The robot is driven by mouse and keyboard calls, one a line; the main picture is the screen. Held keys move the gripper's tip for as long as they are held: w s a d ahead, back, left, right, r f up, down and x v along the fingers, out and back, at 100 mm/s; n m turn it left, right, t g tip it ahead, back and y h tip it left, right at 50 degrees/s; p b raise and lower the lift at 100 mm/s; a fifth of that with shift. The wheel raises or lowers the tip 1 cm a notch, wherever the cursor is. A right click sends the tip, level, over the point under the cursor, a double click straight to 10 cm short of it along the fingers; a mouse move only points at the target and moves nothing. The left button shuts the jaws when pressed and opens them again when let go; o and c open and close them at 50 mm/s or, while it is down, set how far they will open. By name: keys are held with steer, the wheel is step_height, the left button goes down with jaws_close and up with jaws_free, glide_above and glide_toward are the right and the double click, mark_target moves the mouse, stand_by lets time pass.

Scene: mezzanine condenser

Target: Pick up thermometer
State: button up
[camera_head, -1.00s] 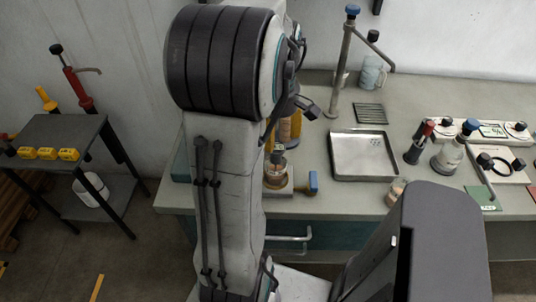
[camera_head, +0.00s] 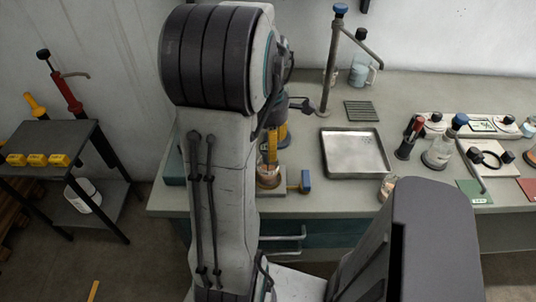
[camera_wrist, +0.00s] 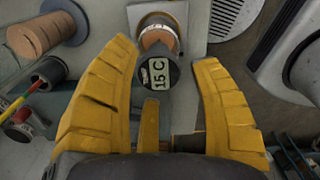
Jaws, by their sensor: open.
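A round dark-topped piece with a "15 C" label (camera_wrist: 158,72) shows between my fingers in the wrist view; it looks like the thermometer. It stands upright in a copper-coloured round holder (camera_wrist: 157,20). In the head view the holder (camera_head: 267,181) is at the bench's front left, and my arm and gripper hide most of the thermometer. My gripper (camera_wrist: 165,54) is open, with one yellow finger on each side of the labelled top and a visible gap on both sides. In the head view my gripper (camera_head: 270,148) is just above the holder.
A blue-ended tool (camera_head: 304,182) lies just right of the holder. A metal tray (camera_head: 354,153) is further right, with bottles beyond it. A tall pump stand (camera_head: 331,62) rises behind.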

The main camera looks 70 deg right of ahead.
mark_target(268, 163)
steer(key=shift+f, duration=2.35)
jaws_close()
